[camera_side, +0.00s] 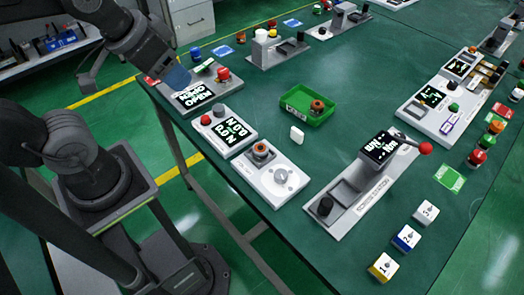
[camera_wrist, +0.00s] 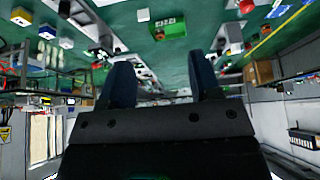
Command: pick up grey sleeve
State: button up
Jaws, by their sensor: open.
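My gripper (camera_side: 178,77) has blue fingers and is at the upper left in the side view, above the table's left edge. In the wrist view its two fingers (camera_wrist: 162,66) stand apart with nothing between them. I cannot identify a grey sleeve with certainty. A dark ring-shaped part with an orange band (camera_side: 317,106) sits in a green tray (camera_side: 293,108), well to the right of my gripper. A similar ringed part (camera_side: 261,151) is on a white panel with a pale round knob (camera_side: 280,175). The tray also shows in the wrist view (camera_wrist: 176,31).
A display panel with a red button (camera_side: 223,73) is close to my gripper. A small white block (camera_side: 297,136) lies by the tray. A grey station with a red-knobbed lever (camera_side: 425,148) stands to the right. Numbered cubes (camera_side: 405,238) are at the front right.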

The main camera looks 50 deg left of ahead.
jog(key=o, duration=0.3)
jog(key=m+g, duration=0.6)
jog(key=m, duration=1.4)
send_over(260, 147)
jog(key=f, duration=2)
jog(key=shift+a+f, duration=0.2)
jog(key=shift+f, duration=0.1)
jog(key=shift+d+f, duration=0.15)
jog(key=shift+f, duration=1.25)
jog(key=shift+d+f, duration=0.15)
jog(key=shift+f, duration=1.2)
